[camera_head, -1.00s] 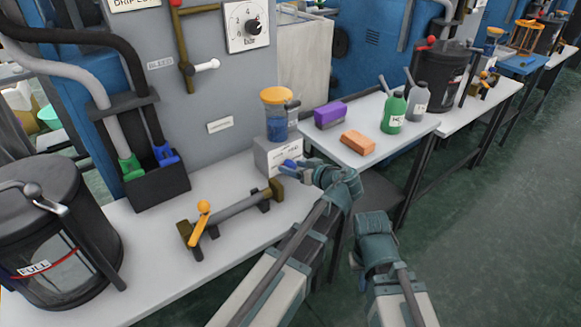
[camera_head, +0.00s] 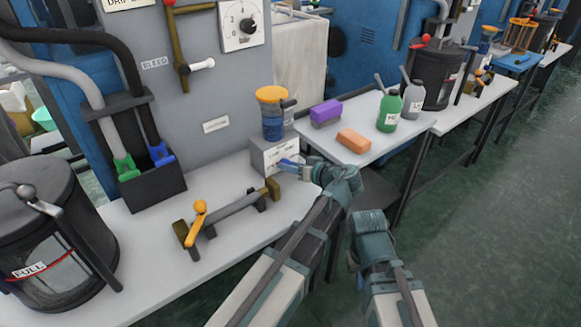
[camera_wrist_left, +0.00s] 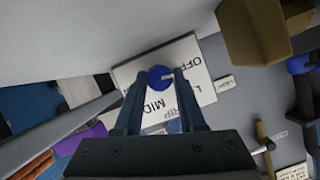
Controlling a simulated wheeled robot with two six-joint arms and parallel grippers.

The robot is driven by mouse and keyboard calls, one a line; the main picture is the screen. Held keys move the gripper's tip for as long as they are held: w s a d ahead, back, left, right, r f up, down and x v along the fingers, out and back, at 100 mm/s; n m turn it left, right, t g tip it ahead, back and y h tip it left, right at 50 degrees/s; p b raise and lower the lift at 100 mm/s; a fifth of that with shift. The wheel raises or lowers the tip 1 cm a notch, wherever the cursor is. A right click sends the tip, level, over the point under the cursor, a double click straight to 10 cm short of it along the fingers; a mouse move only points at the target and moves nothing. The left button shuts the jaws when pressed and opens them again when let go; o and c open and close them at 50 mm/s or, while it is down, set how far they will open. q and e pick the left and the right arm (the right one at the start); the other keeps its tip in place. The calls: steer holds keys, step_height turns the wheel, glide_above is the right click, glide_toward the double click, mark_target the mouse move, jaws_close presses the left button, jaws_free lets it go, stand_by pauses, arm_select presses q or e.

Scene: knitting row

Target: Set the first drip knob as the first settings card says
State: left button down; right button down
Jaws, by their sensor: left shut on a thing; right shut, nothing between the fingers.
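The first drip knob (camera_wrist_left: 160,77) is blue and sits on a white plate (camera_wrist_left: 196,60) lettered OFF, MID and DRIP in the left wrist view. My left gripper (camera_wrist_left: 157,80) is shut on the knob, one finger on each side. In the head view my left gripper (camera_head: 284,163) reaches the front of the grey box (camera_head: 267,156) under the yellow-lidded blue jar (camera_head: 273,112); its fingers mostly hide the knob there. A small white card (camera_head: 216,124) is on the grey panel, its text too small to read. My right gripper (camera_head: 352,262) is shut and empty beyond the table's edge.
A purple-topped block (camera_head: 325,112), an orange block (camera_head: 353,140) and a green bottle (camera_head: 388,112) stand on the table to the right. A black drum (camera_head: 45,235) is at left.

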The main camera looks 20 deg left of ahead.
arm_select(q)
steer(key=shift+w+d+f+m+g+y+b, duration=0.1)
steer(key=shift+m+g+y+b, duration=0.15)
steer(key=shift+m, duration=0.2)
steer(key=shift+w+d+f+m+g+y+b, duration=0.1)
steer(key=shift+m+g+y+b, duration=0.15)
steer(key=shift+m, duration=0.2)
steer(key=shift+f+m+g+y+b, duration=0.1)
steer(key=shift+m+g+y+b, duration=0.2)
steer(key=shift+m+y+b, duration=0.5)
steer(key=shift+m+g+y+b, duration=0.5)
steer(key=shift+m+b, duration=0.5)
steer(key=shift+m, duration=0.8)
steer(key=c, duration=0.5)
jaws_free()
